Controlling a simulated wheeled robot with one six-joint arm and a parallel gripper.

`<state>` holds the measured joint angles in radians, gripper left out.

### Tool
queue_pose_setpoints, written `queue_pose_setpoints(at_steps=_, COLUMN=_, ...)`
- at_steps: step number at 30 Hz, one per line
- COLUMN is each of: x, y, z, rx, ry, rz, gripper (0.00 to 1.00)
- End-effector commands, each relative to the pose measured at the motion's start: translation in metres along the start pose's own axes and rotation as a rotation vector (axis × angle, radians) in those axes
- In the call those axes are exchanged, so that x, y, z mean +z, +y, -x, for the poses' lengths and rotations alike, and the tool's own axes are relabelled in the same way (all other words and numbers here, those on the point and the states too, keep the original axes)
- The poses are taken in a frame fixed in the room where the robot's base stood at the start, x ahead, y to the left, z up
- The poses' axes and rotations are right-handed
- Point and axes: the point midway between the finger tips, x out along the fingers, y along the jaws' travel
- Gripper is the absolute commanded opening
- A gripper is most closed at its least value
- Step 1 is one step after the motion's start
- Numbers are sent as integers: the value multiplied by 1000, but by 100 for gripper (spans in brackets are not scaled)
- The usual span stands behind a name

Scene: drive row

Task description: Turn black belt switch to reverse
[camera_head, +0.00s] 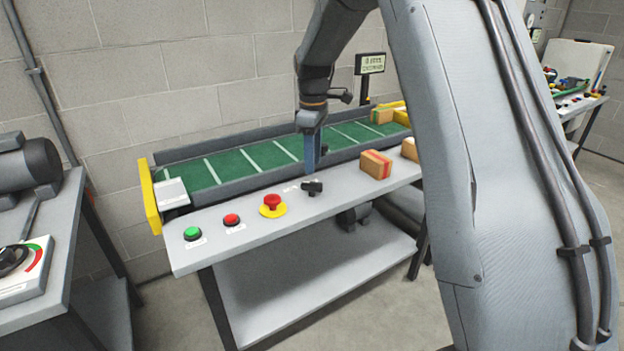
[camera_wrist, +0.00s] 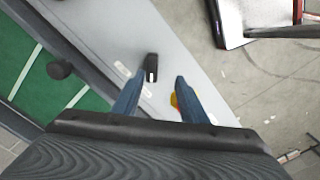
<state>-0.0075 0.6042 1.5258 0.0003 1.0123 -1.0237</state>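The black belt switch (camera_head: 312,188) sits on the grey front ledge of the conveyor table, right of the red mushroom button. In the wrist view the switch (camera_wrist: 151,68) shows a white line on its black handle. Small labels lie beside it, too small to read. My gripper (camera_head: 310,168) points down just above and behind the switch in the head view. In the wrist view its two blue fingers (camera_wrist: 161,82) are apart with nothing between them, and the switch lies just beyond the tips. I see no contact with the switch.
A red mushroom button on a yellow base (camera_head: 272,204), a red button (camera_head: 232,219) and a green button (camera_head: 193,233) line the ledge to the left. A striped parcel (camera_head: 376,164) stands to the right. The green belt (camera_head: 232,166) runs behind, with a display (camera_head: 370,63) beyond.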

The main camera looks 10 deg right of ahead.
Motion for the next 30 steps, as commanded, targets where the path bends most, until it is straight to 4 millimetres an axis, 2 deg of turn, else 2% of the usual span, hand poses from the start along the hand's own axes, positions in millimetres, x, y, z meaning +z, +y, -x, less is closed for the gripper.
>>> queue_pose_setpoints(at_steps=3, x=-7, y=14, z=-1, rx=0, ry=0, rz=55, gripper=39)
queue_pose_setpoints(at_steps=7, x=-8, y=17, z=-8, rx=-2, ry=-1, rz=72, gripper=39)
queue_pose_setpoints(at_steps=21, x=-7, y=16, z=-71, rx=0, ry=-1, rz=69, gripper=39)
queue_pose_setpoints(at_steps=30, x=-8, y=16, z=-78, rx=1, ry=0, rz=68, gripper=39)
